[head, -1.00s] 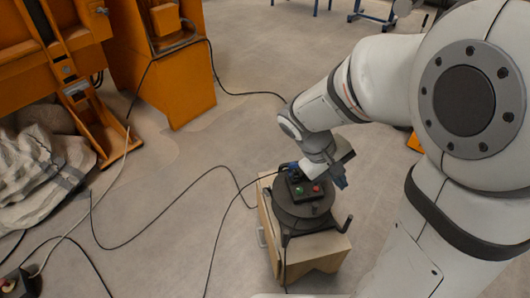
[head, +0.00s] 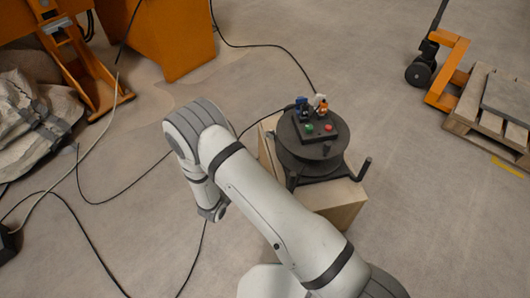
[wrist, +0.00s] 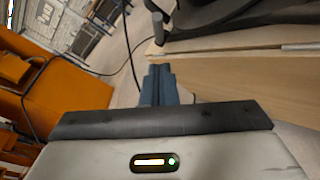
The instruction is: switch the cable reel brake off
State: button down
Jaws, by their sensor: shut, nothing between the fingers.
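The dark cable reel (head: 312,160) stands on a wooden box (head: 335,205) in the head view. On top of it is a dark control box (head: 318,137) with a green button (head: 309,128) and a red button (head: 328,127). I cannot tell which control is the brake. My gripper (wrist: 160,82) is shut and empty in the wrist view, with its blue-grey fingers close together. It points past the side of the wooden box (wrist: 235,75), below the reel's dark base (wrist: 225,15). In the head view my arm hides the gripper, left of the reel.
Blue and orange-white connectors stand behind the buttons. Black cables lie on the floor left of and behind the reel. An orange machine (head: 165,35) and a grey sack (head: 28,115) are at left. An orange pallet jack (head: 447,75) and pallet (head: 495,115) are at right.

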jog(key=shift+s+a+f+n+y, duration=0.1)
jog(key=shift+a+f+n+y, duration=0.15)
jog(key=shift+f, duration=0.2)
jog(key=shift+s+a+f+n+y, duration=0.1)
jog(key=shift+a+f+y, duration=0.05)
jog(key=shift+a+f, duration=0.2)
jog(key=shift+w+d+f, duration=0.1)
jog(key=shift+d, duration=0.05)
jog(key=b, duration=0.5)
send_near(269, 136)
jog(key=w+f, duration=0.5)
jog(key=w, duration=0.1)
jog(key=shift+w+d+r, duration=0.2)
jog(key=shift+w+d, duration=0.05)
jog(key=shift+d, duration=0.15)
jog(key=shift+w+d+r, duration=0.25)
jog(key=shift+d, duration=0.15)
